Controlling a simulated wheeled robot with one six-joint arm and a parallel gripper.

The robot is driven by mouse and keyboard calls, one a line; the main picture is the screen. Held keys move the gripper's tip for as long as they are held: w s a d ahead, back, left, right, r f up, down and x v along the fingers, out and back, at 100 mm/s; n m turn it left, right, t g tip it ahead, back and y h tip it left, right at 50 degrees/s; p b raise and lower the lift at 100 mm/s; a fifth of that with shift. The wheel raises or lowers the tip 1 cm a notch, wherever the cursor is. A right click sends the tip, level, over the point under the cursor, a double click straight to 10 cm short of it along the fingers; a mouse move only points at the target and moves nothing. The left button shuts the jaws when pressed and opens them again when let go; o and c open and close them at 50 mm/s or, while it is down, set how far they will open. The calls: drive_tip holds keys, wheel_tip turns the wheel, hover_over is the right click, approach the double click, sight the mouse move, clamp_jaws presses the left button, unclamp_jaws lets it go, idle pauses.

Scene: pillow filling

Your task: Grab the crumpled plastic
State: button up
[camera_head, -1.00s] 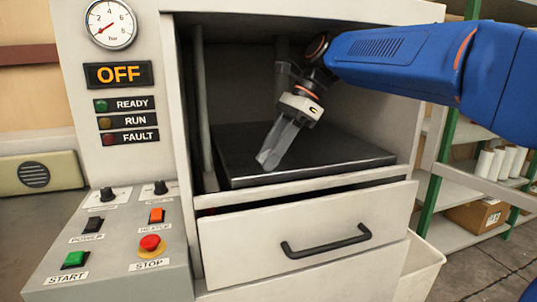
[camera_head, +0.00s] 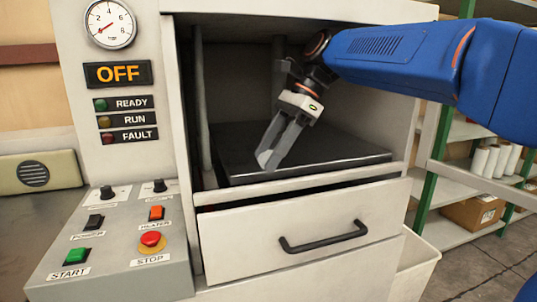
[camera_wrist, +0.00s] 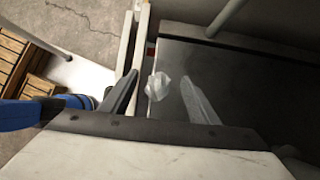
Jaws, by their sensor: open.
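The crumpled plastic (camera_wrist: 158,86) is a small whitish, translucent lump on the dark plate (camera_wrist: 222,70) inside the machine. In the head view the plastic (camera_head: 264,157) shows as a pale patch by the fingertips, near the plate's front left edge. My gripper (camera_head: 272,158) is open and points down over the plate. I cannot tell whether the fingers touch the plastic.
The plate (camera_head: 330,158) sits in an open chamber with side walls and a post at left. Below is a slightly open drawer (camera_head: 300,220) with a black handle. A control panel (camera_head: 125,240) stands at left, its display reading OFF. Shelves (camera_head: 455,170) stand at right.

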drive_tip(key=shift+w+d+r, duration=0.15)
drive_tip(key=shift+d+r, duration=0.2)
drive_tip(key=w+d, duration=0.1)
drive_tip(key=d, duration=0.2)
drive_tip(key=w+d, duration=0.1)
drive_tip(key=d, duration=0.3)
drive_tip(key=w+d, duration=0.1)
drive_tip(key=d, duration=0.3)
drive_tip(key=shift+w+d, duration=0.1)
drive_tip(key=shift+d, duration=0.05)
drive_tip(key=shift+o, duration=0.4)
